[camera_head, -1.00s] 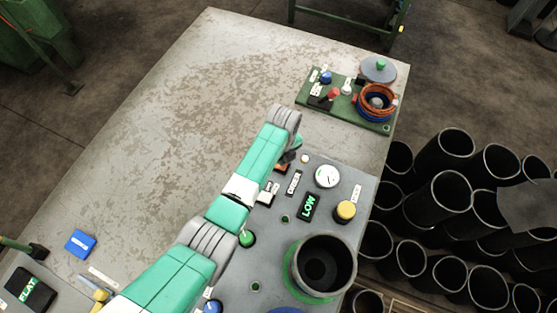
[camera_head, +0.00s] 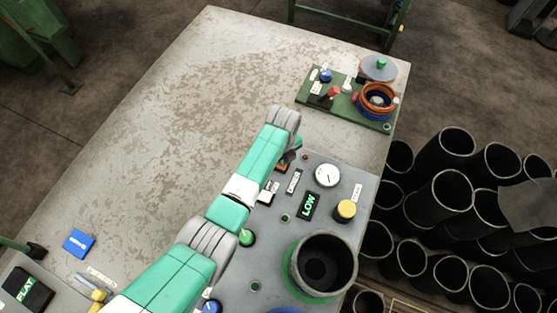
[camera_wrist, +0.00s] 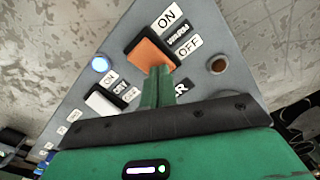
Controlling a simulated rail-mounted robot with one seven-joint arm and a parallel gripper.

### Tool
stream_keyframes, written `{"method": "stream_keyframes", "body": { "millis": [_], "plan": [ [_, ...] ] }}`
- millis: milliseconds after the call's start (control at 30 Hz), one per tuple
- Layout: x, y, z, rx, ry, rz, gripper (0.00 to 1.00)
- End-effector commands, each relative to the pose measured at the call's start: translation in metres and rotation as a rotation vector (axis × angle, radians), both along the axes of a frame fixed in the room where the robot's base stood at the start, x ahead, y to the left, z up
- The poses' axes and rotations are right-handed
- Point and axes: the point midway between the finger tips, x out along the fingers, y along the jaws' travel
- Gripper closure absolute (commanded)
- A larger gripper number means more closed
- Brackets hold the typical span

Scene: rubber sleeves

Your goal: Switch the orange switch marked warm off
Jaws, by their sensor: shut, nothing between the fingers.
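My gripper (camera_wrist: 158,72) is shut and empty. Its green fingertips are at the OFF-side end of the switch and seem to touch it; they cover part of that end. In the head view my arm hides most of the orange switch (camera_head: 281,168).
A white switch (camera_wrist: 101,103) with its own labels and a glowing blue-white lamp (camera_wrist: 100,64) are left of the fingers. A dark brown lamp (camera_wrist: 217,64) is to the right.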

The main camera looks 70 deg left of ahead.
Motion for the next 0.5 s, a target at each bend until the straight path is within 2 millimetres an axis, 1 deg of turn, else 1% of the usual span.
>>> {"method": "stream_keyframes", "body": {
  "millis": [500],
  "plan": [
    [0.0, 0.0, 0.049, -0.001, 0.001, 0.001, 1.0]
  ]
}}
